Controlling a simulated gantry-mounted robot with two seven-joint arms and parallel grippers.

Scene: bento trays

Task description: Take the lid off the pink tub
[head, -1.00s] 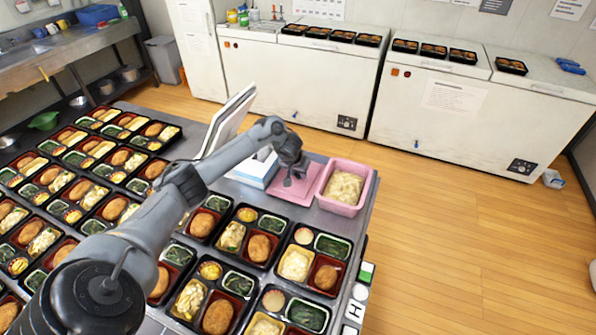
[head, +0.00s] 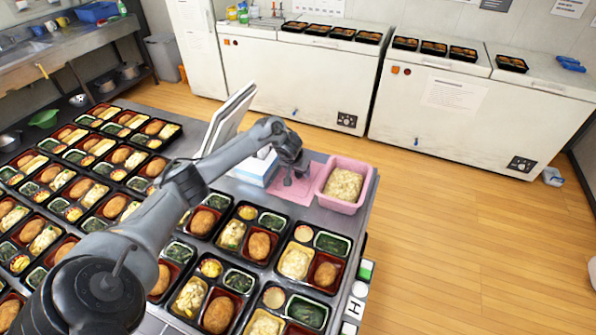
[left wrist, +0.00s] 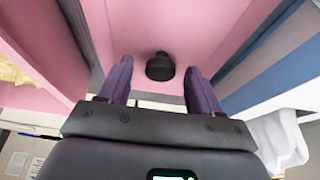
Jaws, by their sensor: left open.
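The pink tub (head: 347,205) stands open near the right end of the metal table, with pale food (head: 343,184) showing inside. Its side wall also shows at the left of the left wrist view (left wrist: 30,38). A flat pink lid (head: 303,200) lies beside the tub, on its left, apart from it. In the left wrist view the lid (left wrist: 205,25) has a black knob (left wrist: 160,66). My left gripper (head: 293,177) is open above the lid. Its two fingers stand on either side of the knob, with gaps visible. My right gripper is not in view.
A blue and white box (head: 257,170) is close on the lid's left, with a slanted white panel (head: 228,118) behind it. Many filled bento trays (head: 313,259) cover the table in front and to the left. White freezers (head: 300,80) stand across the floor.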

